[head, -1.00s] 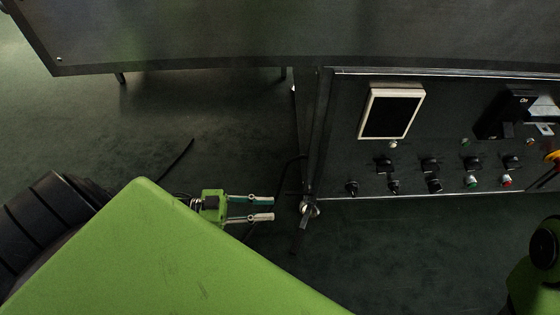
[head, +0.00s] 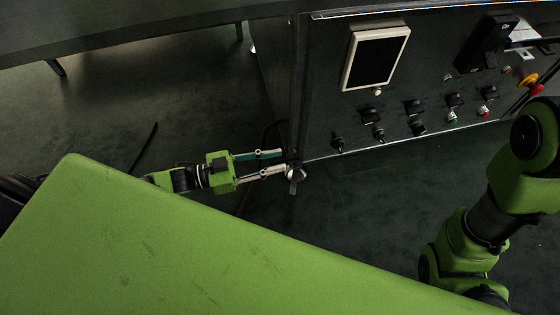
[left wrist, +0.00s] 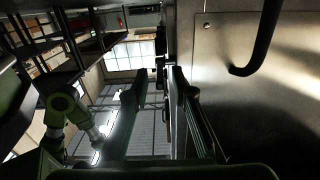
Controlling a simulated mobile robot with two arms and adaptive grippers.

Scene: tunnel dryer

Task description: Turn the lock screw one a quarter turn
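No part is clearly marked as lock screw one. A small shiny round fitting (head: 296,174) with a dark piece hanging below it sits at the lower left corner of the control cabinet (head: 318,110). My left gripper (head: 285,162) is open, its two fingers apart and pointing right, with the tips close beside this fitting. I cannot tell whether they touch. In the left wrist view the fingers (left wrist: 165,100) are apart with nothing clear between them. A small screw head (left wrist: 207,25) shows on a metal panel (left wrist: 225,100) there. My right gripper is not seen; only its arm shows at right.
The cabinet front carries a white-framed screen (head: 376,58), several dark knobs, small buttons, a black main switch (head: 487,43) and a red-yellow knob (head: 527,81). A curved black handle (left wrist: 262,42) stands on the metal panel. The floor (head: 385,205) below the cabinet is clear.

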